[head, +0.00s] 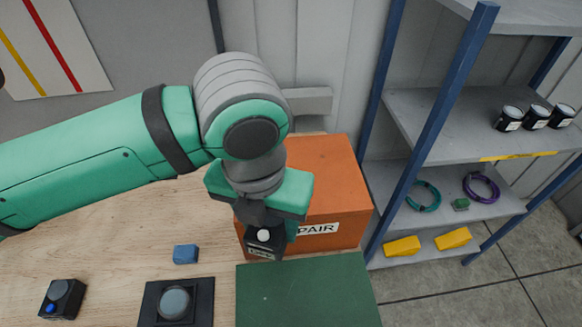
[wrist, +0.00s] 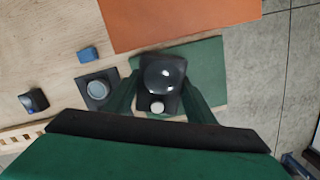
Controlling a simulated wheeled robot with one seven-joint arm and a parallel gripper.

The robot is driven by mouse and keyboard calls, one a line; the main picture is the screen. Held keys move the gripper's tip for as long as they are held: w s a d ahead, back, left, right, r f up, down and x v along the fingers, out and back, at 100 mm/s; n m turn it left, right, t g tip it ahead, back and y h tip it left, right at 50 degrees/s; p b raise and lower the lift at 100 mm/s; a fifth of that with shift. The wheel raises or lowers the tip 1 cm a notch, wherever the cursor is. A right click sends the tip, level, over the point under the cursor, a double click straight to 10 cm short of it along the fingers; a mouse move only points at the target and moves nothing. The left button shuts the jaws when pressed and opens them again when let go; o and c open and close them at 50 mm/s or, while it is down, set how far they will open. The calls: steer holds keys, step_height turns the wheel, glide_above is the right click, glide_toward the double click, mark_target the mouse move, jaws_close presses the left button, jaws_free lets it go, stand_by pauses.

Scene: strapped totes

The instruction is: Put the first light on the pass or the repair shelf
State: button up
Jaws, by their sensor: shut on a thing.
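My gripper (head: 264,228) is shut on a small black light (head: 263,247) with a white button. In the wrist view the light (wrist: 161,72) shows a dark, glossy dome between the fingers (wrist: 158,88); no glow shows in it. The light is held in front of the orange box (head: 338,190), whose label is partly covered and reads "PAIR" at its end. A green mat (head: 305,292) lies in front of that box. A second black light (head: 62,299), with a blue button, stands at the left of the table. I cannot tell the light's height above the mat.
A black square fixture (head: 176,303) with a round grey top stands left of the mat. A blue block (head: 186,254) lies behind it. A grey rack (head: 448,125) with blue posts stands at the right, holding dark jars, cable coils and yellow blocks. The left table is mostly clear.

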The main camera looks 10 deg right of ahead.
steer(key=w, duration=1.7)
steer(key=shift+w+d, duration=0.1)
steer(key=shift+w, duration=0.15)
steer(key=shift+w+f, duration=0.1)
steer(key=shift+f, duration=1.65)
steer(key=shift+f, duration=0.15)
steer(key=o, duration=1.4)
step_height(320, 180, up, 8)
steer(key=shift+s+a, duration=0.2)
steer(key=shift+s, duration=0.2)
steer(key=shift+f, duration=0.15)
